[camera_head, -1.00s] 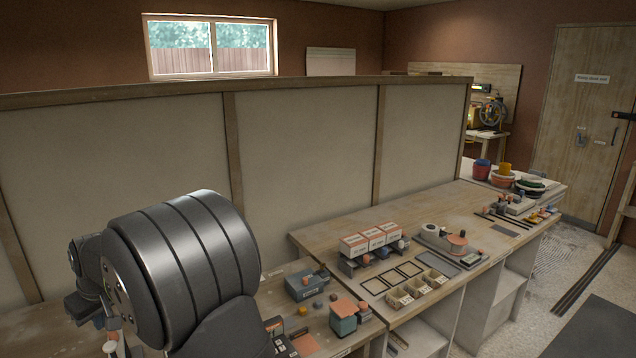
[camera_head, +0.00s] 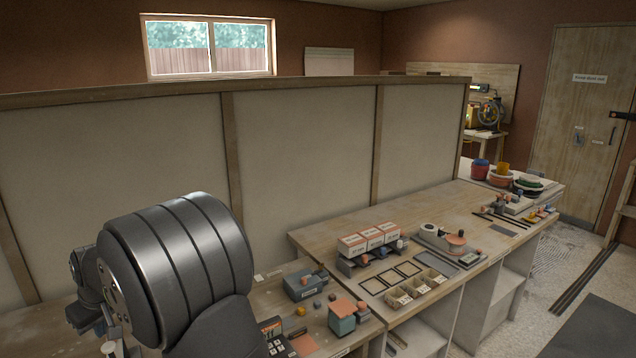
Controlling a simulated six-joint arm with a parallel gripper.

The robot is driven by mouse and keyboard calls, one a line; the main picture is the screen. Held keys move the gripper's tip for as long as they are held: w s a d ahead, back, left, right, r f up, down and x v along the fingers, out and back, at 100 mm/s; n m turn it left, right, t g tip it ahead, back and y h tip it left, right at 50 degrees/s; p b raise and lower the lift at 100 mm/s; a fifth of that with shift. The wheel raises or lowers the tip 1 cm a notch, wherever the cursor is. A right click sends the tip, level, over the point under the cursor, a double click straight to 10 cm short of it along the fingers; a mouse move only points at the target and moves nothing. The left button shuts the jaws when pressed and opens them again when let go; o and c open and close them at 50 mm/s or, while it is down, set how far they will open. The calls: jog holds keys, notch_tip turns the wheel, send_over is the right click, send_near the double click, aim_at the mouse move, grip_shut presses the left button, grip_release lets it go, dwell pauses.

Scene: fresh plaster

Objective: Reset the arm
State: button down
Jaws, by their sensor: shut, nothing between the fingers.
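My arm fills the lower left of the head view as a large dark grey banded cylinder, with smaller dark links behind its left side. The fingers of my gripper do not show; the arm's far end is hidden behind the big link or out of frame. The arm stands in front of the near workbench (camera_head: 262,300) and covers much of its left part.
A long partition (camera_head: 300,150) runs behind the benches. To the right of my arm are a blue-grey box (camera_head: 306,287), a teal block with salmon top (camera_head: 342,324), orange-white boxes (camera_head: 368,240) and open compartments (camera_head: 420,289). Floor at right is partly clear.

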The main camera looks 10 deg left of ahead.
jog(key=shift+f, duration=1.45)
jog(key=c, duration=2.1)
grip_release()
jog(key=o, duration=1.8)
jog(key=shift+w+a+r, duration=0.1)
jog(key=shift+a+r, duration=0.15)
jog(key=shift+a, duration=0.05)
jog(key=o, duration=0.3)
jog(key=w+a+r+m+h, duration=0.2)
jog(key=a+r+m, duration=0.1)
jog(key=r, duration=0.2)
jog(key=shift+w+a+r+g, duration=0.2)
jog(key=shift+a+r+g, duration=0.15)
jog(key=shift+r+g, duration=0.05)
notch_tip(320, 180, up, 6)
jog(key=w+m+h, duration=0.1)
jog(key=m+h, duration=0.1)
jog(key=m, duration=0.1)
notch_tip(320, 180, down, 10)
jog(key=shift+w+a+r, duration=0.1)
